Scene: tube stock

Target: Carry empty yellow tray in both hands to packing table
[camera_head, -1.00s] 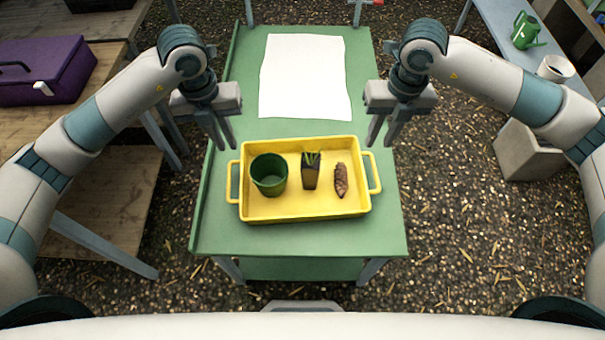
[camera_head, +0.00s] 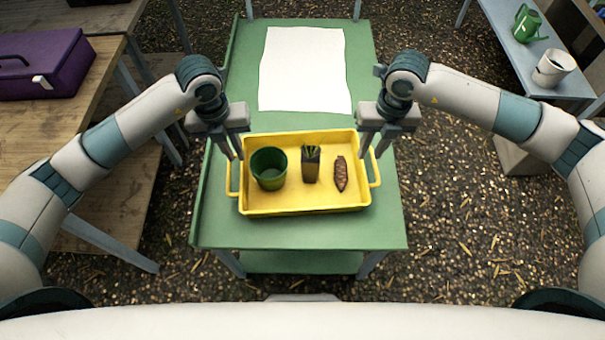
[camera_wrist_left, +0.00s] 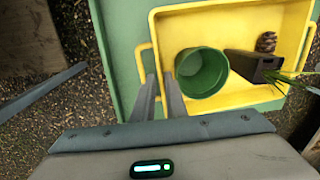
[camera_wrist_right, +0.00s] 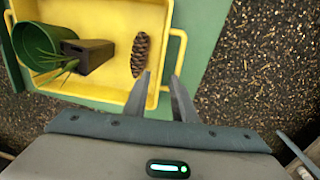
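The yellow tray (camera_head: 300,208) sits on a green table and is not empty. It holds a green pot (camera_head: 269,169), a dark square pot with a green plant (camera_head: 311,164) and a brown pine cone (camera_head: 340,174). My left gripper (camera_head: 235,152) is open above the tray's left handle (camera_wrist_left: 142,66), which passes beside its fingers in the left wrist view. My right gripper (camera_head: 371,152) is open near the right handle (camera_head: 376,167); its fingers (camera_wrist_right: 160,82) are apart with nothing between them. Neither gripper visibly holds a handle.
The green table (camera_head: 300,236) has a white sheet (camera_head: 304,70) behind the tray. A wooden bench (camera_head: 85,118) with a purple case (camera_head: 48,65) stands at left. A table at right carries a green watering can (camera_head: 526,24) and a white pot (camera_head: 553,68). Gravel floor lies between.

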